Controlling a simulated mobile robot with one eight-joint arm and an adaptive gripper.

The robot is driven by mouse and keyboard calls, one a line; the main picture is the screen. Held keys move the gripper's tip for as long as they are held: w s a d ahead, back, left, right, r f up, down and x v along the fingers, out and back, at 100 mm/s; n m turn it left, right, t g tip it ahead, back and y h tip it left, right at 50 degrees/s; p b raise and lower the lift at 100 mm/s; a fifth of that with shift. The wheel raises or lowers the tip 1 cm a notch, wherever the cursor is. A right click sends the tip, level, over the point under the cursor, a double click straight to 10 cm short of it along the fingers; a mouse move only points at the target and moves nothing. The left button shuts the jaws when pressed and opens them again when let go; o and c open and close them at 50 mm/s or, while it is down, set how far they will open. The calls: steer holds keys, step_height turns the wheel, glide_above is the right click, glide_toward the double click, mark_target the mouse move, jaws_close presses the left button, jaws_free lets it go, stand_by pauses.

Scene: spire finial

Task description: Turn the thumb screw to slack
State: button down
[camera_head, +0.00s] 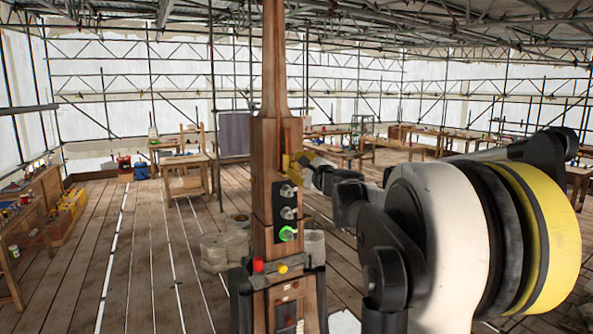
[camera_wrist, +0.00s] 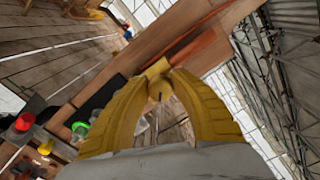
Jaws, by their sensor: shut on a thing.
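A tall wooden post (camera_head: 264,190) stands in front of me, with an orange-brown strip (camera_head: 291,135) set in its upper right side. My gripper (camera_head: 297,160) is at that side of the post, just below the strip. In the wrist view my yellow fingers (camera_wrist: 168,76) come together on a small brass-yellow piece (camera_wrist: 157,67) against the wood, which looks like the thumb screw. The fingers hide most of it, and its turn angle cannot be read.
Below the gripper, a black panel (camera_head: 278,205) carries silver knobs, the lowest (camera_head: 288,233) ringed green. A red button (camera_head: 258,265) and a yellow button (camera_head: 282,269) sit lower. Grey stone blocks (camera_head: 225,250) stand behind. Open plank floor lies to the left.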

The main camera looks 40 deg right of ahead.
steer(key=n+b, duration=0.2)
steer(key=n, duration=0.5)
steer(key=shift+f, duration=0.15)
steer(key=n+b, duration=0.1)
steer(key=n, duration=0.5)
steer(key=shift+n, duration=0.4)
steer(key=n+b, duration=0.1)
steer(key=n, duration=0.5)
steer(key=shift+d+f, duration=0.1)
steer(key=n+b, duration=0.1)
steer(key=n, duration=0.5)
steer(key=shift+d+n, duration=0.1)
steer(key=shift+n, duration=0.2)
steer(key=c, duration=1.1)
jaws_free()
steer(key=shift+s, duration=0.15)
